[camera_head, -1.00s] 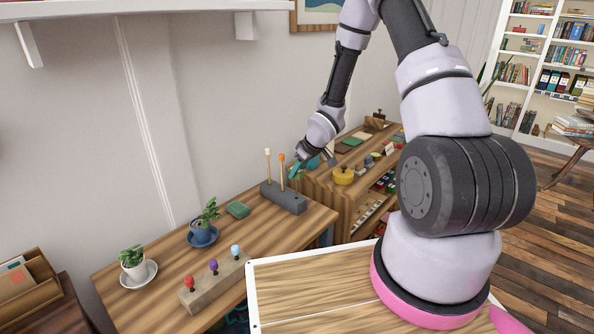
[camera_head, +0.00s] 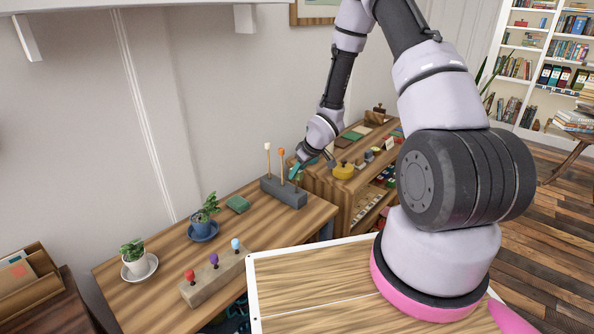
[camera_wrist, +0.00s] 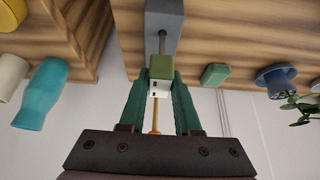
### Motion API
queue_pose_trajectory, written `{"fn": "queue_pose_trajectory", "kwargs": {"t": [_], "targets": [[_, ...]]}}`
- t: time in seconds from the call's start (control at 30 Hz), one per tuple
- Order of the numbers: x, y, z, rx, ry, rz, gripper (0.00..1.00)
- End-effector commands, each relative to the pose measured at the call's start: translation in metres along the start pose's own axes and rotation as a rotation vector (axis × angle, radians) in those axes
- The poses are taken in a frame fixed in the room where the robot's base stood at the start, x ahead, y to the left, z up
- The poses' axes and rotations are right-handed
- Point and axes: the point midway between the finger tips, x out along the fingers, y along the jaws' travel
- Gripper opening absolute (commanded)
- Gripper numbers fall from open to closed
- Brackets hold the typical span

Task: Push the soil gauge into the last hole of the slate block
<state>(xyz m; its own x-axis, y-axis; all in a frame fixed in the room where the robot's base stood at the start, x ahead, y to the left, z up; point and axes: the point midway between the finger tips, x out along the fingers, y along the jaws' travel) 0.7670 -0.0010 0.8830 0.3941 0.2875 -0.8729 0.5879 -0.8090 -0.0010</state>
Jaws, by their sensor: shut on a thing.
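The slate block (camera_head: 283,191) lies near the right end of the wooden table; it also shows at the top of the wrist view (camera_wrist: 164,18). A cream-topped peg (camera_head: 268,158) and an orange-topped peg (camera_head: 282,164) stand upright in it. My gripper (camera_head: 296,171) is at the block's right end, beside the orange-topped peg. In the wrist view its teal fingers (camera_wrist: 160,88) are shut on the soil gauge (camera_wrist: 161,67), which has a green head and a thin grey rod pointing at the block. The rod's tip meets the block, but how deep it sits I cannot tell.
A wooden block with red, purple and blue knobs (camera_head: 216,277) lies at the table's front. Two potted plants (camera_head: 203,228) (camera_head: 138,262) and a green box (camera_head: 238,204) stand farther left. A shelf unit with a yellow pot (camera_head: 343,171) stands close right of the gripper.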

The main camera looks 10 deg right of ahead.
Motion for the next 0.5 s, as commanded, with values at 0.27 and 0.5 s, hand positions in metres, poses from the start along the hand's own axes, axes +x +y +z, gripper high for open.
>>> {"fn": "queue_pose_trajectory", "kwargs": {"t": [0.27,0.5], "targets": [[0.006,0.000,0.003,-0.001,0.001,0.001,0.00],[0.011,0.000,0.006,0.000,0.000,0.001,0.00]]}}
